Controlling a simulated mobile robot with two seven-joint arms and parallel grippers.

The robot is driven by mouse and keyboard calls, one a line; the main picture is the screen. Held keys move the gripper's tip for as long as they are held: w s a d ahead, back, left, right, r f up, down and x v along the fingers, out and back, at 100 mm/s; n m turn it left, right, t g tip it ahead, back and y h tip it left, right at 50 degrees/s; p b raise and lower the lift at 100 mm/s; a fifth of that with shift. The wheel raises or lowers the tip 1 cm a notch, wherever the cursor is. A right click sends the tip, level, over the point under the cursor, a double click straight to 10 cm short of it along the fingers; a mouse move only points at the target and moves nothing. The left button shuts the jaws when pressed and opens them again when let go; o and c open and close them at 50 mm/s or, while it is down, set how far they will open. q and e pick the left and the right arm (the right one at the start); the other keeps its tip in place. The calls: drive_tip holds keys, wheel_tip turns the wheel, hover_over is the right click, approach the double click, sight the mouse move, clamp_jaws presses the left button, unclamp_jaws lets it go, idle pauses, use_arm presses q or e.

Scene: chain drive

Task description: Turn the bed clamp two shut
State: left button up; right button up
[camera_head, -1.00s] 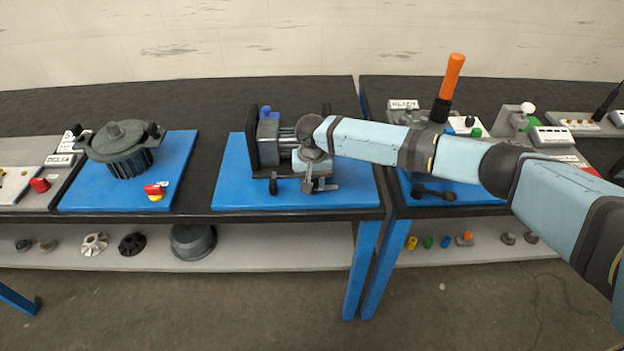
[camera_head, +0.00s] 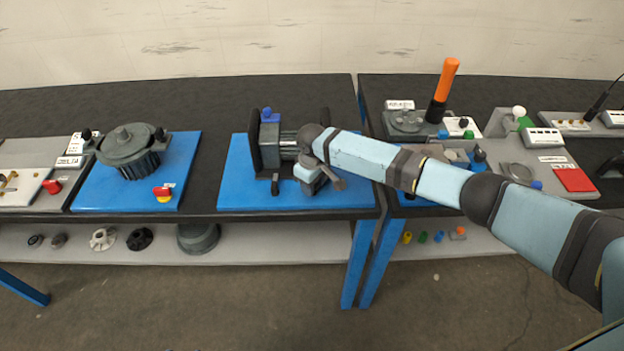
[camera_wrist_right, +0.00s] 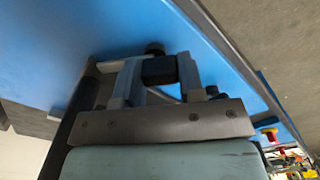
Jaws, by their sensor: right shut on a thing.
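The dark machine with two upright black plates (camera_head: 255,142) stands on a blue base plate (camera_head: 235,190) in the middle of the head view. A small lever with a black end (camera_head: 275,186) hangs at its front left. My right gripper (camera_head: 318,183) is at the machine's front right, pointing down beside it. In the right wrist view its two grey fingers (camera_wrist_right: 159,78) are shut on a dark block, seemingly the bed clamp two handle (camera_wrist_right: 158,68). My wrist and gripper hide most of this clamp in the head view. My left gripper is not in view.
A dark ribbed motor (camera_head: 130,150) stands on another blue plate to the left, with a red and yellow switch (camera_head: 163,193). An orange-handled lever (camera_head: 446,78) stands on the right table. A lower shelf (camera_head: 275,240) holds several small parts.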

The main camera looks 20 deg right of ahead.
drive_tip(key=n+p, duration=0.1)
drive_tip(key=n, duration=0.2)
drive_tip(key=shift+r+n, duration=0.1)
drive_tip(key=shift+n, duration=0.3)
drive_tip(key=shift+s+d+n, duration=0.1)
drive_tip(key=shift+n, duration=1.8)
drive_tip(key=o, duration=0.9)
drive_tip(key=shift+o, duration=0.2)
wheel_tip(320, 180, up, 14)
drive_tip(key=b, duration=0.1)
